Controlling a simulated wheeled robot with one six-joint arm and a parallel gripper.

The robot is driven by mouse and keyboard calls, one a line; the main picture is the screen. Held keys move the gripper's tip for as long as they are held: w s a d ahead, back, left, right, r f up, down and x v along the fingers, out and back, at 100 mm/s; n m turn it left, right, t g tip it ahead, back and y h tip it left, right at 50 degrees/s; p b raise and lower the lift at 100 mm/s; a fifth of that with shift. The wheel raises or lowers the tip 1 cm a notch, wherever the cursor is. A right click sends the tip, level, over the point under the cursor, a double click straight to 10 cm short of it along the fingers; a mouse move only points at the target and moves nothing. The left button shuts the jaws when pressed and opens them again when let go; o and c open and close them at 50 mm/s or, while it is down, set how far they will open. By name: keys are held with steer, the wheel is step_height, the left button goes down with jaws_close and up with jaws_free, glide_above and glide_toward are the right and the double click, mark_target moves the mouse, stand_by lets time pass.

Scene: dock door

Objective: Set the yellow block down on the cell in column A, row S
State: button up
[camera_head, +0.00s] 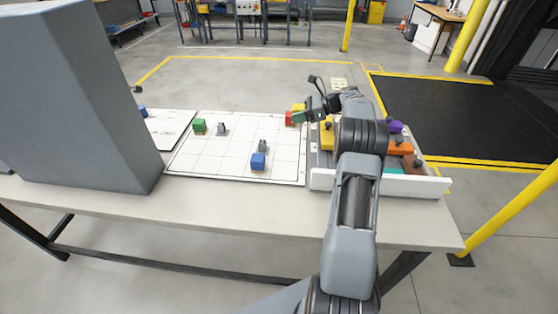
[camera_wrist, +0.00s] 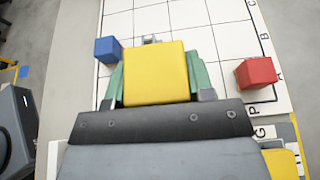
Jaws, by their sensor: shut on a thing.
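The yellow block (camera_wrist: 154,73) is between the green fingertips of my gripper (camera_wrist: 157,80), which is shut on it. In the head view the held yellow block (camera_head: 299,107) shows small at the far right corner of the white gridded board (camera_head: 190,158), and my gripper (camera_head: 301,116) is partly hidden by my arm. In the wrist view the grid (camera_wrist: 205,38) lies beyond the block. Letters run along its right edge, with an A near the red block (camera_wrist: 256,72); most cell labels are too small or hidden to read.
On the board stand a blue block (camera_head: 258,161), a green block (camera_head: 199,126) and small grey pieces (camera_head: 221,130). A tray (camera_head: 380,184) at the right holds several coloured pieces, including another yellow one (camera_head: 327,136). A large grey box (camera_head: 80,95) stands at the left. Many cells are clear.

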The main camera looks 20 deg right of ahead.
glide_above(283, 170)
steer(key=w+d, duration=0.3)
step_height(283, 170, down, 4)
steer(key=f, duration=0.1)
steer(key=s+a+f, duration=0.1)
steer(key=f, duration=0.1)
steer(key=s+a+f, duration=0.1)
steer(key=shift+s+a+f+b, duration=0.1)
steer(key=shift+s+f+b, duration=0.1)
steer(key=shift+b, duration=0.15)
steer(key=shift+s+a+f, duration=0.25)
steer(key=shift+f, duration=0.15)
steer(key=shift+s+a+f, duration=0.15)
steer(key=shift+f, duration=1.6)
steer(key=shift+f, duration=0.15)
steer(key=o, duration=0.9)
steer(key=shift+s+d+r, duration=0.1)
steer(key=shift+d+r, duration=0.1)
steer(key=shift+r, duration=0.05)
steer(key=v, duration=1.1)
steer(key=shift+s+d, duration=0.2)
steer(key=shift+s, duration=0.05)
